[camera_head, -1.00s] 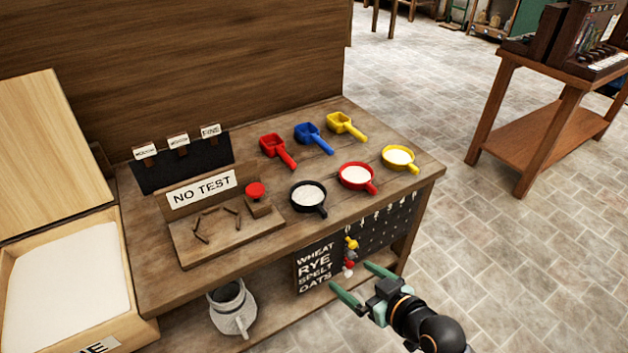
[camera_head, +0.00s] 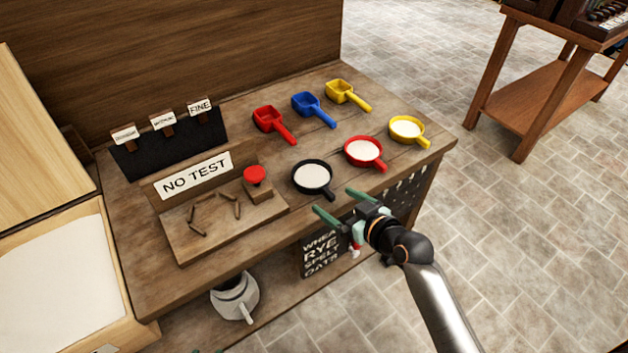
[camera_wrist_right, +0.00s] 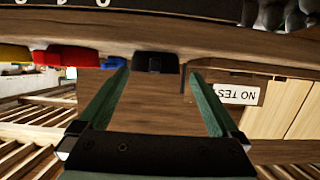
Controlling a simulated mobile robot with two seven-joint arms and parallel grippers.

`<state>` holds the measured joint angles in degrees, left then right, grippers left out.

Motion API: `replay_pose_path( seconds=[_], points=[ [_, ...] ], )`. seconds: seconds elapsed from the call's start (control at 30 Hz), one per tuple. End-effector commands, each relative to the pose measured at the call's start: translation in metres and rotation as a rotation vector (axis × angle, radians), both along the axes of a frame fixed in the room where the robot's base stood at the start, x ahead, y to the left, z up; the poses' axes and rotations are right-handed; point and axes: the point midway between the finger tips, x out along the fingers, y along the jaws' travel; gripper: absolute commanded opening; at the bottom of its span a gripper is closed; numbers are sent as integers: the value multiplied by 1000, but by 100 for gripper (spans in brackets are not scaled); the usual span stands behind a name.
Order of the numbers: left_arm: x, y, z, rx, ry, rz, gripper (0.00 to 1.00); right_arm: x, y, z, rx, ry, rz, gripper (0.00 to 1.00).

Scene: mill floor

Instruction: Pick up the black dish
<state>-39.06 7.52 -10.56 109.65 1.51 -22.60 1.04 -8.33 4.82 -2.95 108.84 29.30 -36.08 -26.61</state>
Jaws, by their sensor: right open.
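The black dish (camera_head: 312,176) sits on the wooden bench top near its front edge, with pale powder in it and its short handle pointing toward the front right. In the right wrist view the black dish (camera_wrist_right: 155,62) shows as a dark shape between and beyond the fingertips. My right gripper (camera_head: 332,203) is open and empty, its green fingers just in front of the bench edge, close to the dish's handle but apparently apart from it. The right gripper (camera_wrist_right: 155,80) fingers are spread wide in the wrist view. My left gripper is not in view.
A red dish (camera_head: 364,152) and a yellow dish (camera_head: 407,129) stand right of the black dish. Red, blue and yellow scoops lie behind. A NO TEST sign (camera_head: 194,175) and red button (camera_head: 254,175) are left. A chalkboard (camera_head: 322,252) hangs below the edge.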

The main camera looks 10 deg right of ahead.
Motion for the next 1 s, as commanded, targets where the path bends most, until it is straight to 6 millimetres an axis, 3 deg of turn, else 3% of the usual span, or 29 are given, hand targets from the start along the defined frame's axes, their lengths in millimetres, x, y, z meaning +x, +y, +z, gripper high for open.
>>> replay_pose_path(
  seconds=[0.43, 0.77, 1.0],
  points=[
    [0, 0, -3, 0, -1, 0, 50, 45, 8, -14, 1, -1, -1, 99],
    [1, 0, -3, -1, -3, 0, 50, 51, 11, -17, -1, 1, 0, 99],
    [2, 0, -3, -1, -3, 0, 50, 51, 11, -17, 0, 1, 0, 75]
  ],
)
